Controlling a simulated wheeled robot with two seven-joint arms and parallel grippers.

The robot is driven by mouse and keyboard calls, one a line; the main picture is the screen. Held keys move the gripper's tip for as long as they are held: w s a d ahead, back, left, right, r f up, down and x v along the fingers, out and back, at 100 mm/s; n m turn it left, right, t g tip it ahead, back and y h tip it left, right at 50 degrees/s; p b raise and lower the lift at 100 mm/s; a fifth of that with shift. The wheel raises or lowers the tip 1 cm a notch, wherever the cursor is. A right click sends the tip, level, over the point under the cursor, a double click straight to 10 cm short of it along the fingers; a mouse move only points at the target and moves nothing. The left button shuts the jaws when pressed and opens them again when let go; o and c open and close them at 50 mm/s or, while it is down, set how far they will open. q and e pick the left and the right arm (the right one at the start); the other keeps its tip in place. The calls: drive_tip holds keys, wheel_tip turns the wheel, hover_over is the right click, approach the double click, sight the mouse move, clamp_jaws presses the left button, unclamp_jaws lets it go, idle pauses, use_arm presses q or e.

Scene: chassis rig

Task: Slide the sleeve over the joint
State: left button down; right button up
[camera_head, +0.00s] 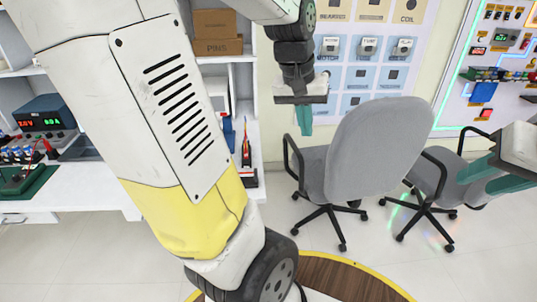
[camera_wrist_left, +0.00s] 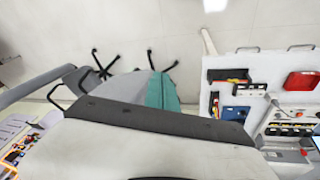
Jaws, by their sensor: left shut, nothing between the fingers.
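My left gripper (camera_head: 304,122) hangs fingers-down in front of the wall panel, left of the grey chair in the head view. Its teal fingers are together with nothing between them. They also show in the left wrist view (camera_wrist_left: 162,92), over the floor and a chair. My right gripper (camera_head: 490,176) is at the right edge of the head view. Its two teal fingers stand apart, and I see nothing between them. I cannot make out a sleeve or a joint in either view.
Two grey office chairs (camera_head: 380,145) stand on the pale floor. A white bench (camera_head: 85,185) with electronics is at left, below shelves with cardboard boxes (camera_head: 216,30). A lit panel (camera_head: 490,75) is at right.

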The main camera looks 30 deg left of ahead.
use_arm(q)
drive_tip(key=w+a+f+n+g+y, duration=0.1)
drive_tip(key=w+a+f+g+y, duration=0.2)
drive_tip(key=w+a+f, duration=0.4)
drive_tip(key=w+a+f+n+g+y, duration=0.2)
drive_tip(key=a+f+y, duration=0.1)
drive_tip(key=a+f, duration=0.4)
drive_tip(key=w+a+f+n+g+y, duration=0.1)
drive_tip(key=w+a+f+g+y, duration=0.3)
drive_tip(key=f, duration=0.5)
drive_tip(key=shift+t+h, duration=0.3)
drive_tip(key=shift+t, duration=0.2)
drive_tip(key=x, duration=0.7)
drive_tip(key=w+x, duration=0.1)
drive_tip(key=x, duration=0.2)
drive_tip(key=shift+a+f, duration=0.2)
drive_tip(key=shift+a, duration=0.3)
